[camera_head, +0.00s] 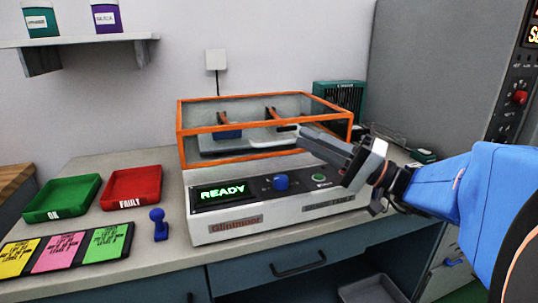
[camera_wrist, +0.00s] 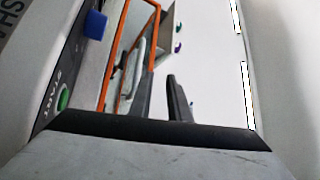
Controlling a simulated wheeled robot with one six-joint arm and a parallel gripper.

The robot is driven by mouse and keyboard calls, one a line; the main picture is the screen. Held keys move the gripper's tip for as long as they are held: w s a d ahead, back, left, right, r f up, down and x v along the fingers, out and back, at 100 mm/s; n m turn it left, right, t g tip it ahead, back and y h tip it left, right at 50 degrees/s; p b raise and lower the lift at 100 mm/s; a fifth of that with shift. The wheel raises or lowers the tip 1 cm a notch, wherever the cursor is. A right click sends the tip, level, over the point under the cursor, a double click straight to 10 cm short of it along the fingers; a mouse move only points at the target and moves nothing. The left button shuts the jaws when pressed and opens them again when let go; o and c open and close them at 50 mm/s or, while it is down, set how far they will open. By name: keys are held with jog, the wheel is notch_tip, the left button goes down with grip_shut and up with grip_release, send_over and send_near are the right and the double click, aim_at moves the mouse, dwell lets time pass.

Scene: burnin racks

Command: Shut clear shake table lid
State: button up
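The clear shake table lid (camera_head: 180,120), an orange-framed box, stands over the deck of the white shake table (camera_head: 280,220). Its lower front rail looks close to the machine's top; I cannot tell whether it touches. A blue item (camera_head: 228,134) shows through the clear panels. My gripper (camera_head: 285,128) reaches in from the right, its tips in front of the lid's front face by the upper rail. In the wrist view the two dark fingers (camera_wrist: 162,95) stand apart with nothing between them. The lid's orange rail (camera_wrist: 118,60) runs just left of them. Contact cannot be judged.
The front panel has a lit READY display (camera_head: 222,191), a blue knob (camera_head: 281,182) and a green button (camera_head: 319,177). Green (camera_head: 62,216) and red (camera_head: 131,204) trays lie left. A grey cabinet (camera_head: 430,70) stands behind, right.

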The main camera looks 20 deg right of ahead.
jog(key=v, duration=0.9)
dwell(0.3)
jog(key=shift+s, duration=0.1)
dwell(0.3)
